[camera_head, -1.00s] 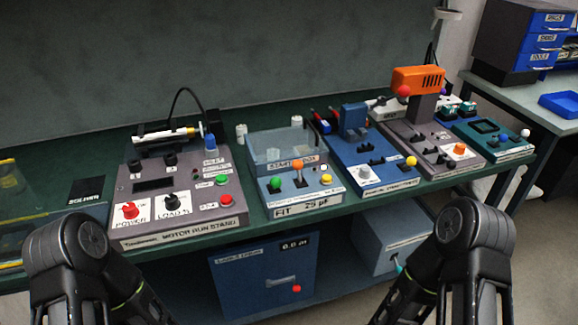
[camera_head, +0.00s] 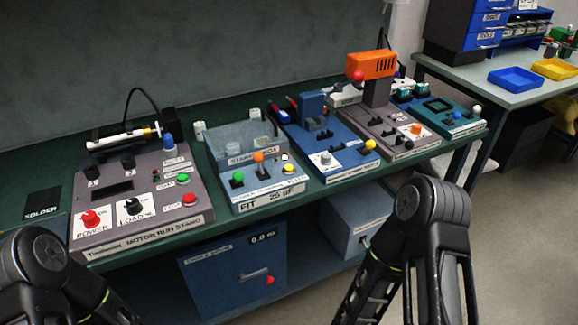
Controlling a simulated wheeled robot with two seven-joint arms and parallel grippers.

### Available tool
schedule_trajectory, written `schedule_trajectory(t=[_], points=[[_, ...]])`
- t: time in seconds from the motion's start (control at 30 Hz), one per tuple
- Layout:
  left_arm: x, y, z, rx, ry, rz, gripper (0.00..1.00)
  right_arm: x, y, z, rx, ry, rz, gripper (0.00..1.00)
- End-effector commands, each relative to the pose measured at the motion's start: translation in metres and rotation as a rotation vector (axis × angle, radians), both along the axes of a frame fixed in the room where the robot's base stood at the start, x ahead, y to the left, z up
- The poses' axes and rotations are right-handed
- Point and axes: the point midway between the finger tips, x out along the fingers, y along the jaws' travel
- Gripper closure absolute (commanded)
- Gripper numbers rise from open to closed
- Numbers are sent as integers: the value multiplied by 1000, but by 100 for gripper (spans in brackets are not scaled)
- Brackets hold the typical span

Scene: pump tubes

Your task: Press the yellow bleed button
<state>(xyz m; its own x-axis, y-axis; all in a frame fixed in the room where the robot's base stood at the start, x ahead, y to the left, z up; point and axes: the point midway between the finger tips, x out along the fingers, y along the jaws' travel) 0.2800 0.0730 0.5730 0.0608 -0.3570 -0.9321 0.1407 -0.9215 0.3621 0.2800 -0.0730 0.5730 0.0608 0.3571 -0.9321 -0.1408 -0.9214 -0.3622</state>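A yellow knob (camera_head: 370,145) stands at the front right of the blue device (camera_head: 335,160) in the middle of the bench. A yellow button (camera_head: 288,169) sits on the front of the start box (camera_head: 262,190), right of its orange and green knobs. I cannot read a bleed label on either. Black links of my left arm show at the lower left and of my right arm at the lower right, both in front of the bench. Neither gripper's fingertips show.
The motor run stand (camera_head: 140,205) is at the bench's left, with red and green buttons. A grey device with an orange head (camera_head: 371,65) and a teal box (camera_head: 450,118) stand to the right. Below are a blue cabinet (camera_head: 225,280) and a grey box (camera_head: 355,220). Open floor lies at right.

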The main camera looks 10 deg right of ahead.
Motion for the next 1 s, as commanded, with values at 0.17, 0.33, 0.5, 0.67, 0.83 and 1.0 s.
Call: schedule_trajectory(t=[0.17, 0.33, 0.5, 0.67, 0.83, 1.0], points=[[0, 0, 0, 0, 0, 0, 100, 0, 0, 0, 0, 0, 0, 80], [0, 0, 0, 0, 0, 0, 100, 0, 0, 0, 0, 0, 0, 94], [0, 0, 0, 0, 0, 0, 100, 0, 0, 0, 0, 0, 0, 100], [0, 0, 0, 0, 0, 0, 100, 0, 0, 0, 0, 0, 0, 100], [0, 0, 0, 0, 0, 0, 100, 0, 0, 0, 0, 0, 0, 100], [0, 0, 0, 0, 0, 0, 100, 0, 0, 0, 0, 0, 0, 100]])
